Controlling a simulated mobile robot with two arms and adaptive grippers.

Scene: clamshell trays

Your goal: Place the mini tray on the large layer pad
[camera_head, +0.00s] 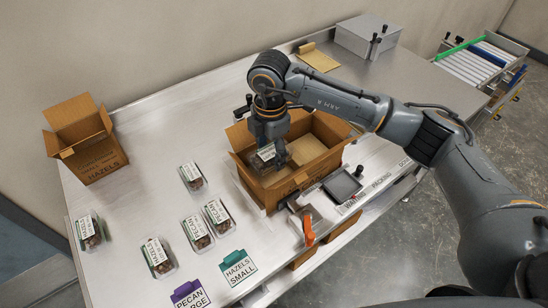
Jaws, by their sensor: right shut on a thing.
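My right gripper (270,146) reaches down into the large open carton (270,193) in the middle of the table. It is shut on a small clear clamshell tray (267,154) with a white label, likely the mini tray. The tray is inside or just above the carton's left part; I cannot tell whether it touches anything below. A flat tan surface (306,150), possibly the large layer pad, shows inside the carton to the right of the gripper. The gripper and carton walls hide part of the inside. My left gripper is not in view.
Several labelled clamshells (158,255) lie on the left. Purple (190,294) and green (237,266) signs stand in front. An open hazelnut carton (95,155) is far left. A yellow board (318,58) and grey box (366,38) are behind; a dark-screened device (342,184) is right.

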